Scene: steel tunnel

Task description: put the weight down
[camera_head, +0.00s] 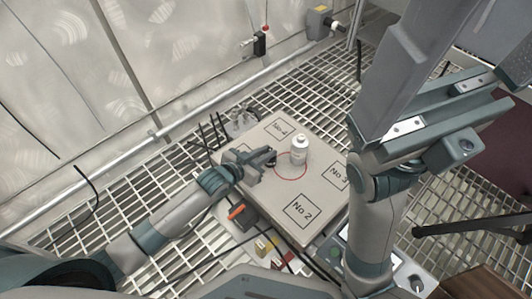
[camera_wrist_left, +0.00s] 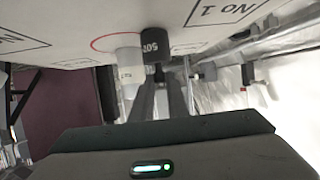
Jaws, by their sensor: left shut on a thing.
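A black weight (camera_wrist_left: 155,43) with pale lettering, partly readable as "50", sits between the fingertips of my left gripper in the left wrist view. My left gripper (camera_head: 268,157) is shut on it, over the grey-beige box top (camera_head: 258,192) at the left side of a red circle. In the head view the fingers mostly hide the weight. A white bottle (camera_head: 299,153) stands upright inside the circle, just right of my left gripper; it also shows in the left wrist view (camera_wrist_left: 130,70). I cannot tell whether the weight touches the top. My right gripper is not in view.
The box top has square marks such as No 2 (camera_head: 302,210), No 3 (camera_head: 337,176) and No 4 (camera_head: 281,129); its near part is clear. Steel grating (camera_head: 188,160) surrounds it. A small case with an orange part (camera_head: 238,212) lies near the box's left edge.

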